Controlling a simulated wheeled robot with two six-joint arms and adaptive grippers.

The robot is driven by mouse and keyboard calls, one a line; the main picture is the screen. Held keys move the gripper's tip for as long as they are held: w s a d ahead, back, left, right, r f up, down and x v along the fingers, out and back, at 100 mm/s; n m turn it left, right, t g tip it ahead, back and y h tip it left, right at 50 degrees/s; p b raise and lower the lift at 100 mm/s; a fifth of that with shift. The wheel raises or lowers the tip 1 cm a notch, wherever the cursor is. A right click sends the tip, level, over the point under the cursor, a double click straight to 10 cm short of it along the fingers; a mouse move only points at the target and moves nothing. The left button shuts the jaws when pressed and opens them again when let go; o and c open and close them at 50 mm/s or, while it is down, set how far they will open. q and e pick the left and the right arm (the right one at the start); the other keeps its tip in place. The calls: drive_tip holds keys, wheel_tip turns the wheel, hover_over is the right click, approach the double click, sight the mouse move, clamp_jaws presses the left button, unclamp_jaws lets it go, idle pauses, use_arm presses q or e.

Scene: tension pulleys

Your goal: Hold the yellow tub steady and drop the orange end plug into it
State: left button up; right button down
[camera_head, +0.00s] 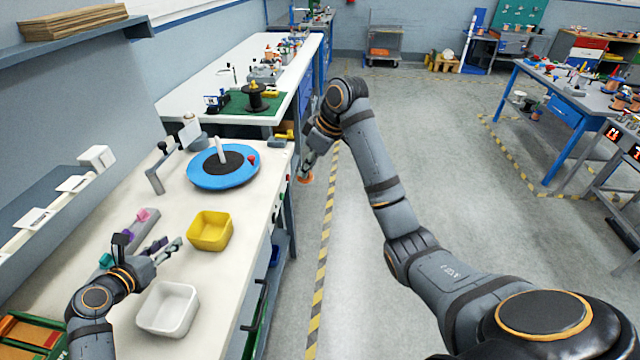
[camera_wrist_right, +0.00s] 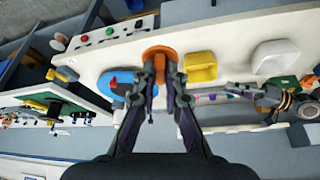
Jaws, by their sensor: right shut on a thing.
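The yellow tub (camera_head: 210,231) stands upright on the white bench in the head view. It also shows in the right wrist view (camera_wrist_right: 201,68). My left gripper (camera_head: 172,243) is just left of the tub, fingers apart and pointing at it, with nothing between them; it looks clear of the wall. My right gripper (camera_head: 304,171) is beyond the bench's right edge, above the floor strip. It is shut on the orange end plug (camera_wrist_right: 159,52), which sits between the fingertips in the right wrist view. In the head view the plug (camera_head: 305,179) is small and partly covered.
A white tub (camera_head: 168,308) stands in front of the yellow one. A blue disc (camera_head: 200,176) with a dark centre lies behind it. A strip with pink and purple pieces (camera_head: 146,216) is at left. Bare bench lies between disc and yellow tub.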

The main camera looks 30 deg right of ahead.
sight(193, 224)
drive_tip(key=w+a, duration=0.6)
drive_tip(key=w, duration=0.1)
use_arm(q)
drive_tip(key=x, duration=1.2)
drive_tip(key=shift+a+f, duration=0.1)
drive_tip(key=shift+f, duration=0.05)
use_arm(e)
drive_tip(key=w+a+n+g, duration=0.1)
drive_tip(key=w+a+n, duration=0.1)
drive_tip(key=a, duration=0.8)
drive_tip(key=w+a+r+n+y, duration=0.1)
drive_tip(key=w+a+n, duration=0.1)
drive_tip(key=a, duration=0.8)
drive_tip(key=shift+w+a+r+n+g, duration=0.25)
drive_tip(key=shift+n+g, duration=0.15)
drive_tip(key=shift+n, duration=0.2)
drive_tip(key=shift+d, duration=0.1)
use_arm(q)
clamp_jaws()
